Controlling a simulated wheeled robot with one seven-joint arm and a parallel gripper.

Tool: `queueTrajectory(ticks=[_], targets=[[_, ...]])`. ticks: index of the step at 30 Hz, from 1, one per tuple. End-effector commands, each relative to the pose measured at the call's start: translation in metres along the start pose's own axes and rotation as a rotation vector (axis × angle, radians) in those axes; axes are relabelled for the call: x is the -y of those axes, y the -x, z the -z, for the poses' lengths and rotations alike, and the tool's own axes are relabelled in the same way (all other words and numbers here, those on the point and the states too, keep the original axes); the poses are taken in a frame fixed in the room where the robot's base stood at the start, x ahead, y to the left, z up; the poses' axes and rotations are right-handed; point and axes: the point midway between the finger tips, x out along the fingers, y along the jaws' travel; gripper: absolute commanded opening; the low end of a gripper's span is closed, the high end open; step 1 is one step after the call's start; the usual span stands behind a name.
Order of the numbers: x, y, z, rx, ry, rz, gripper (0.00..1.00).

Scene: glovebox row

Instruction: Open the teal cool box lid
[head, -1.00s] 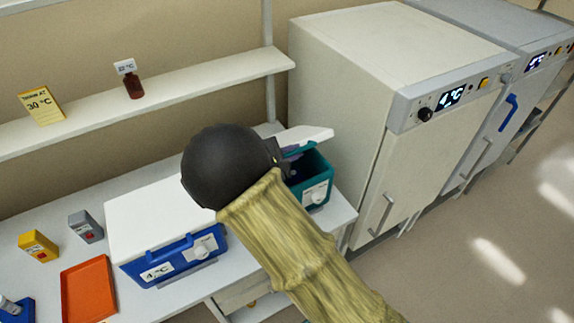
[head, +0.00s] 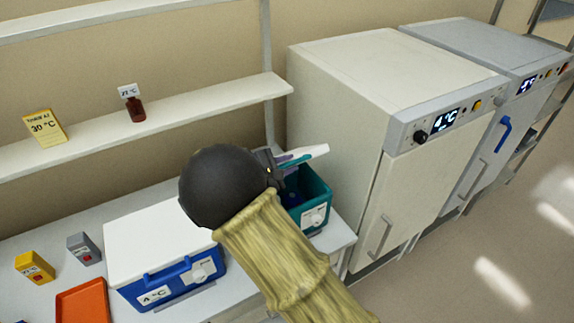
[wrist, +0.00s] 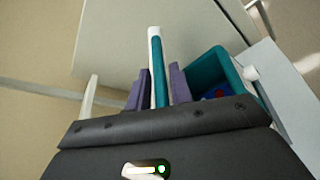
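The teal cool box (head: 316,190) stands on the bench right of the blue box. Its lid (head: 309,153), white on top and teal beneath, is raised and tilted above the box, so the box is partly open. My gripper (head: 277,163) is at the lid's left part, its fingers largely hidden by my dark wrist in the head view. In the wrist view, the purple fingers of my gripper (wrist: 158,85) lie on either side of the lid (wrist: 156,50), close against it. The open teal box (wrist: 213,66) shows there with something blue and red inside.
A blue cool box (head: 165,284) with a white lid stands left of my arm. An orange tray (head: 83,302) and yellow and grey blocks lie further left. A shelf (head: 190,109) runs behind. A tall cream cabinet (head: 345,120) stands close on the right.

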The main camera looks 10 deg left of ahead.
Motion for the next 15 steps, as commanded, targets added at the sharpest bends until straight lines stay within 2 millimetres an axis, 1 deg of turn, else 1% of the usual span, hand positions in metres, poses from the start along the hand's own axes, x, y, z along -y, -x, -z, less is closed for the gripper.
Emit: queueTrajectory(ticks=[8, 11, 15], targets=[[0.001, 0.002, 0.001, 0.000, 0.000, 0.000, 0.22], [0.001, 0.009, 0.001, 0.000, -0.001, -0.002, 0.22], [0.002, 0.028, 0.003, -0.002, -0.001, -0.002, 0.22]])
